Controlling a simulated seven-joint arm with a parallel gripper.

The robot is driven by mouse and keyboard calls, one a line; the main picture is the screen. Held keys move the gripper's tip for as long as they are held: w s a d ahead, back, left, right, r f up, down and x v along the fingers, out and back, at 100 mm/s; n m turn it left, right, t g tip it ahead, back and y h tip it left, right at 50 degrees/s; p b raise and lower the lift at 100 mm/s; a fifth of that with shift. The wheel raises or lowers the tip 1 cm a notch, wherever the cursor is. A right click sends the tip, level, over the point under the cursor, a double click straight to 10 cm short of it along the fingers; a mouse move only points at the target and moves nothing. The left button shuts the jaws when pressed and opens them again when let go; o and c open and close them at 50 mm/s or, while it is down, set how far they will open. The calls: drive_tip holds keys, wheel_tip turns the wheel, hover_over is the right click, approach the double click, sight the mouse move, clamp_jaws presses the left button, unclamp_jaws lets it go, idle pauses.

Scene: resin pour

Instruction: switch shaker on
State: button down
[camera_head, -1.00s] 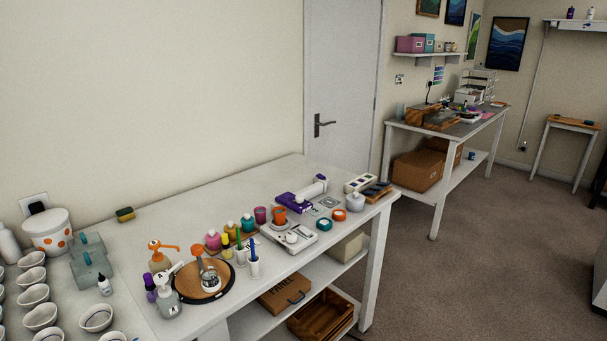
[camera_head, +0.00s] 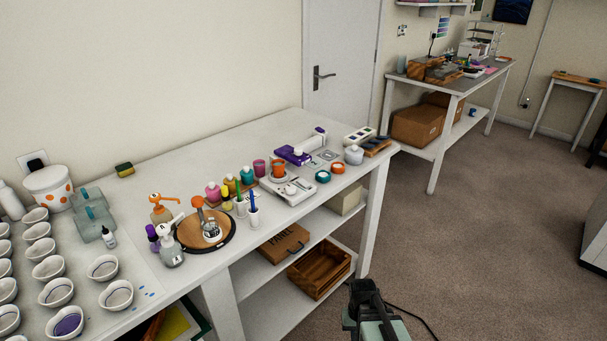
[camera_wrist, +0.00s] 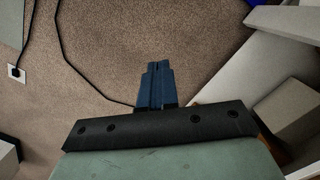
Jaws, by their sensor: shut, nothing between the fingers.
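The shaker cannot be told for certain. A low white device (camera_head: 291,190) with small round controls stands near the front edge of the white table, and an orange cup (camera_head: 278,169) sits at its back. A purple-based device (camera_head: 291,155) with a white cylinder lies behind it. Either may be the shaker; no switch position can be read. My gripper (camera_head: 364,287) is low in front of the table's right end, over the floor and apart from both devices. In the wrist view its blue fingers (camera_wrist: 155,84) are together and empty, above carpet.
The white table (camera_head: 205,158) holds bottles, pens, a round wooden board (camera_head: 222,239) and several white cups at left. A wooden crate (camera_head: 319,270) stands on the shelf below. The table's right leg (camera_head: 372,220) is close to my gripper. Carpet to the right is free; a black cable (camera_head: 415,316) lies there.

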drive_tip(key=w+a+r+m+t, duration=0.2)
drive_tip(key=w+r, duration=0.8)
drive_tip(key=w, duration=0.2)
drive_tip(key=m+t+y, duration=0.1)
drive_tip(key=m+y, duration=0.1)
drive_tip(key=m, duration=0.4)
approach(302, 180)
drive_tip(key=x, duration=0.7)
drive_tip(key=shift+s, duration=0.1)
